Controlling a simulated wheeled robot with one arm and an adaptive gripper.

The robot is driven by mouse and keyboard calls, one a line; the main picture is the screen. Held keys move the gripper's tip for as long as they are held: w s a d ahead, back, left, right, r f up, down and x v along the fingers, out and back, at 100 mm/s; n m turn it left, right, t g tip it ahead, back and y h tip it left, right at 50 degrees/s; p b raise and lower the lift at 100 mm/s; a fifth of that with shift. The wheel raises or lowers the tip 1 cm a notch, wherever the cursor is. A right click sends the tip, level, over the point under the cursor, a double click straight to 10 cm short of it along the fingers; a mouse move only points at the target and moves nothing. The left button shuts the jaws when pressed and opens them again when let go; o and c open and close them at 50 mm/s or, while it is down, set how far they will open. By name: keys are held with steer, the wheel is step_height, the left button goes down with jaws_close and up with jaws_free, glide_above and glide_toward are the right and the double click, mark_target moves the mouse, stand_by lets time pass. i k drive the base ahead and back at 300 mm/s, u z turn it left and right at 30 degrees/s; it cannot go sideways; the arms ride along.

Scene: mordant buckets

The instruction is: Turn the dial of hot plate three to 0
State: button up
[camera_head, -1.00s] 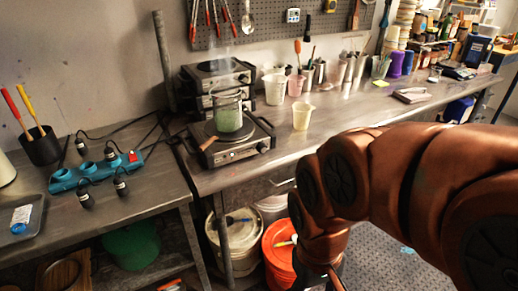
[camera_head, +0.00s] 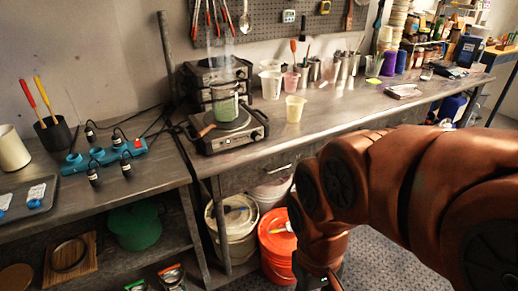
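A hot plate (camera_head: 212,143) with a metal front panel stands near the front left corner of the long bench. A glass beaker (camera_head: 226,104) with pale green liquid sits on its burner. A small dark dial (camera_head: 256,135) shows at the right of its front panel; its setting is too small to read. More hot plates (camera_head: 214,72) are stacked behind it, partly hidden by the beaker. I cannot read any numbers, so I cannot tell which is hot plate three. My copper-coloured arm fills the lower right, apart from the hot plates. My gripper is out of the picture.
A blue power strip (camera_head: 105,157) with plugs and cables lies on the left table (camera_head: 140,184). A cream cup (camera_head: 294,108) stands right of the hot plate. Buckets, one orange (camera_head: 277,245), stand under the bench. A pegboard (camera_head: 280,22) with tools hangs behind.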

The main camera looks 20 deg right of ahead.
mark_target(256, 136)
steer(key=z, duration=0.05)
steer(key=i, duration=0.35)
steer(key=u, duration=1.05)
